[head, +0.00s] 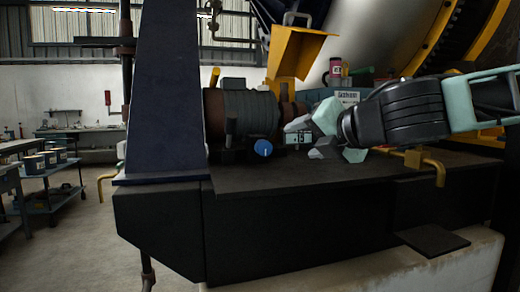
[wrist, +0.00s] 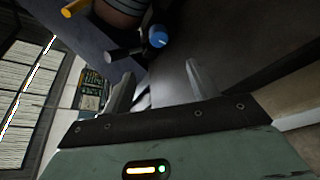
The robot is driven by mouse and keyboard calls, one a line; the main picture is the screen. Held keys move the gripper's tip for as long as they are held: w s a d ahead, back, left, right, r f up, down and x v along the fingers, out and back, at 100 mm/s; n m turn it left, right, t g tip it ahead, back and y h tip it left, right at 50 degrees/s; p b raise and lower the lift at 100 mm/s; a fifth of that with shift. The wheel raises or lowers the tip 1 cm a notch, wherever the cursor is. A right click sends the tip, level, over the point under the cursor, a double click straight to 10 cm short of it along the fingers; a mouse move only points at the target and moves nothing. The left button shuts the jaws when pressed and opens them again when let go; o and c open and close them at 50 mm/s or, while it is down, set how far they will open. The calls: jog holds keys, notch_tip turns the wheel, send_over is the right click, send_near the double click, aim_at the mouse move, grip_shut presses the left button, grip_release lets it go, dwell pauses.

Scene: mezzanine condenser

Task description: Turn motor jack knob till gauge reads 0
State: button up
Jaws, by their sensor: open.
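The blue round knob (head: 263,148) is on the front of the motor jack, at the near side of the dark bench; it also shows near the top of the wrist view (wrist: 158,37). My gripper (head: 314,140) is right of the knob and gauge, close to the gauge in the picture. In the wrist view its two fingers (wrist: 158,85) are spread, with nothing between them, and the knob lies beyond them, apart.
A dark blue upright column (head: 168,90) stands left of the knob. The ribbed motor (head: 250,112) sits behind it. A yellow bracket (head: 294,52) rises behind, and a yellow bent handle (head: 432,165) is at right. The bench top (head: 290,174) in front is clear.

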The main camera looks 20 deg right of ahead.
aim_at(266, 149)
jog(key=shift+w, duration=0.3)
jog(key=b+x, duration=0.1)
jog(key=x, duration=1.5)
jog(key=shift+w+a, duration=0.2)
jog(key=shift+w, duration=0.15)
jog(key=c, duration=1)
jog(key=shift+f+b, duration=0.15)
jog(key=shift+b, duration=0.3)
